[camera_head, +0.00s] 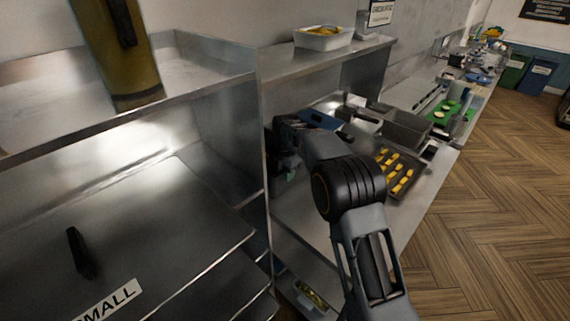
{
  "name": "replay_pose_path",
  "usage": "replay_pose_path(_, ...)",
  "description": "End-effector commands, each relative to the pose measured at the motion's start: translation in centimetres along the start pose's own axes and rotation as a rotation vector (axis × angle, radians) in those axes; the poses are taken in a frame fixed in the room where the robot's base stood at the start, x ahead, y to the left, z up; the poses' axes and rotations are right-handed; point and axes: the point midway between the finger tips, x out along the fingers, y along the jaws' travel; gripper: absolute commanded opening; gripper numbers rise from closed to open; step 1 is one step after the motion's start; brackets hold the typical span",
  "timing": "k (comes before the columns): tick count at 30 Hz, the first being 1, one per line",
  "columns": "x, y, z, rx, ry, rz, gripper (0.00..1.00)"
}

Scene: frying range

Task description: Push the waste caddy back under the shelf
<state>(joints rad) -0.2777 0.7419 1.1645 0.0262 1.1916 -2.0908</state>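My arm reaches up from the bottom of the head view and bends left over the steel counter (295,215). My gripper (287,168) is at the far end, close to the steel side panel at the left. It is small and dark, and I cannot tell whether its fingers are open or shut. A small greenish patch shows beside it, too unclear to name. I cannot pick out the waste caddy for certain. A light container with yellowish contents (314,296) sits low under the counter, partly cut off by my arm. The steel shelf (285,60) runs above the counter.
A tray of yellow pieces (408,181) lies right of my arm, with steel pans (405,128) behind it. A white tub (323,38) stands on the shelf. Green (514,70) and blue (536,79) bins stand far right. The wooden floor (490,230) is clear.

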Motion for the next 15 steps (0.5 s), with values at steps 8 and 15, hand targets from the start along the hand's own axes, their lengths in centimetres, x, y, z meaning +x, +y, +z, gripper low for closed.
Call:
replay_pose_path(8, 1.6, 0.0, 0.0, 0.0, 0.0, 0.0, 0.34)
replay_pose_path(15, 1.7, 0.0, 0.0, 0.0, 0.0, 0.0, 0.34)
